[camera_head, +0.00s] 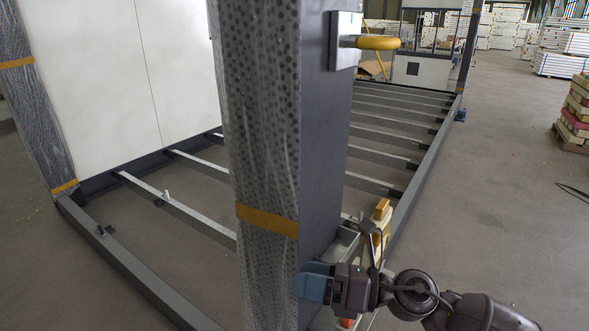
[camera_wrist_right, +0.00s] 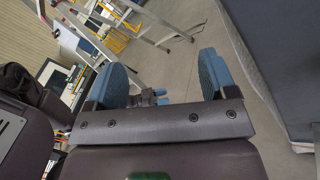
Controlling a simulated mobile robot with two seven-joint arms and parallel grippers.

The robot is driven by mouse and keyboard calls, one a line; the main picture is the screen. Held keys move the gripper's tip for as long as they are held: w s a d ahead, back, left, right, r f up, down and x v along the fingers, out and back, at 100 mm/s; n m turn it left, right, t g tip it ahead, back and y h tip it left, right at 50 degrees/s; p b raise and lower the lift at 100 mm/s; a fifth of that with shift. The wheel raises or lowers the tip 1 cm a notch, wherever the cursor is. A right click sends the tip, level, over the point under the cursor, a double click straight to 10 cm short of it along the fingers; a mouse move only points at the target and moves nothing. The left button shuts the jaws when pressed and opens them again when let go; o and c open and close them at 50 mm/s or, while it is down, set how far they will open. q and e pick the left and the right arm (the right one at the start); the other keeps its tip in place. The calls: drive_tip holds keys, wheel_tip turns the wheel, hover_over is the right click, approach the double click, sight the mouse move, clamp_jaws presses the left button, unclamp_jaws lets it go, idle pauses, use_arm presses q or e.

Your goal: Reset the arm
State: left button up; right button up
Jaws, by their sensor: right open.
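My right arm comes in from the lower right in the head view. Its gripper (camera_head: 313,283) is close in front of the lower part of the dark grey post; whether it touches the post cannot be told. In the right wrist view the two blue fingers of the right gripper (camera_wrist_right: 163,78) stand wide apart with nothing between them. Floor and a ladder show beyond the fingers.
The wrapped post (camera_head: 265,120) stands upright in the middle, with a yellow handle (camera_head: 378,42) near its top. Floor beams (camera_head: 185,208) of the frame lie behind it. A ladder (camera_wrist_right: 160,22) stands nearby. Open floor (camera_head: 500,190) lies to the right.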

drive_tip(key=d+f+m+t+h+p, duration=0.1)
drive_tip(key=d+f+m+t+h, duration=0.3)
drive_tip(key=m, duration=0.7)
drive_tip(key=w+d+f+m+t+h, duration=0.1)
drive_tip(key=d+m+t+h, duration=0.4)
drive_tip(key=m, duration=0.6)
drive_tip(key=d+f+m+t+h+p, duration=0.1)
drive_tip(key=d+f+m+t+h, duration=0.4)
drive_tip(key=m, duration=0.6)
drive_tip(key=s+d+f+m+g+h, duration=0.1)
drive_tip(key=s+d+f+m+g, duration=0.1)
drive_tip(key=s, duration=0.5)
drive_tip(key=s+d+f+m+g+h+p, duration=0.1)
drive_tip(key=s+d+f+m+g, duration=0.1)
drive_tip(key=s+d+f+m, duration=0.2)
drive_tip(key=s+d+f+m+g+h, duration=0.1)
drive_tip(key=s+d+f+m, duration=0.3)
drive_tip(key=s+f, duration=0.4)
drive_tip(key=s+g, duration=0.1)
drive_tip(key=s, duration=0.2)
drive_tip(key=shift+d+g+h, duration=0.35)
drive_tip(key=shift+g+h, duration=0.05)
drive_tip(key=shift+f, duration=0.1)
